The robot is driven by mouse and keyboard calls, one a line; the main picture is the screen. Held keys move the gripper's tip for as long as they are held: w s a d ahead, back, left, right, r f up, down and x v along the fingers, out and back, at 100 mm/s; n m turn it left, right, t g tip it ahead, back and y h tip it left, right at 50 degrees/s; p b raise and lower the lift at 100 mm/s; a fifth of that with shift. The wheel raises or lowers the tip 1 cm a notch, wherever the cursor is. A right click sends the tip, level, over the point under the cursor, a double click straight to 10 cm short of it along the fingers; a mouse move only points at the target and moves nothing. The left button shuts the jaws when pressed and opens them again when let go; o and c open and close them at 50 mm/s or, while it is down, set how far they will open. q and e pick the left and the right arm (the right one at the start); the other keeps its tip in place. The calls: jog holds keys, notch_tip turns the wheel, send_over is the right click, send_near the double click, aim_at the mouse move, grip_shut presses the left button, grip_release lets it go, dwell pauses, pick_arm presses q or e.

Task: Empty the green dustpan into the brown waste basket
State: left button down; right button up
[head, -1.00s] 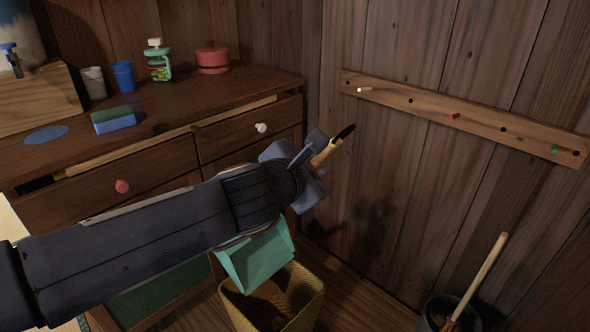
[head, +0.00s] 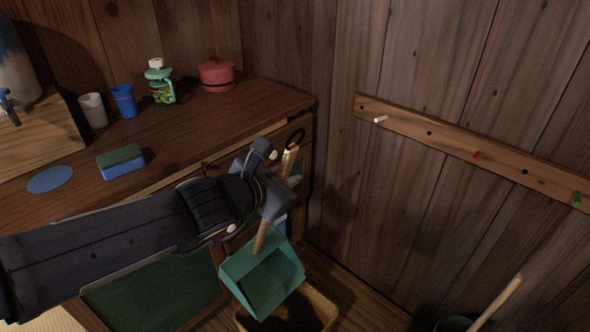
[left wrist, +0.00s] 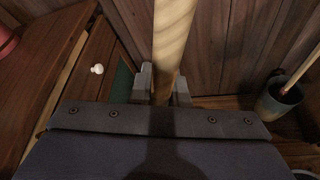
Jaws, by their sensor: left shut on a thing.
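My left gripper (head: 268,182) is shut on the wooden handle of the green dustpan (head: 262,278). The handle (left wrist: 172,45) also shows between the fingers in the left wrist view. The dustpan hangs tilted below the gripper, its pan over the waste basket (head: 325,302). The basket is yellowish brown and stands on the floor at the bottom of the head view. The pan covers part of its opening. I see no debris in the pan, and the basket's inside is dark. My right gripper is out of view.
A wooden cabinet (head: 200,135) stands at the left, carrying a blue-green sponge (head: 121,162), cups and a red pot (head: 217,75). A peg rail (head: 450,142) is on the wall. A bucket (left wrist: 279,100) with a wooden stick stands at the right.

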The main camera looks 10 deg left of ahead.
pick_arm(q)
jog(key=w+a+n+p, duration=0.1)
jog(key=w+a+p, duration=0.2)
jog(key=a+p, duration=0.3)
jog(key=w+a+r+n+h+p, duration=0.1)
jog(key=w+a+p, duration=0.3)
jog(key=p, duration=1)
jog(key=shift+a+r+n+g, duration=0.3)
jog(key=shift+a+g, duration=0.1)
jog(key=shift+a, duration=0.8)
jog(key=shift+h, duration=0.3)
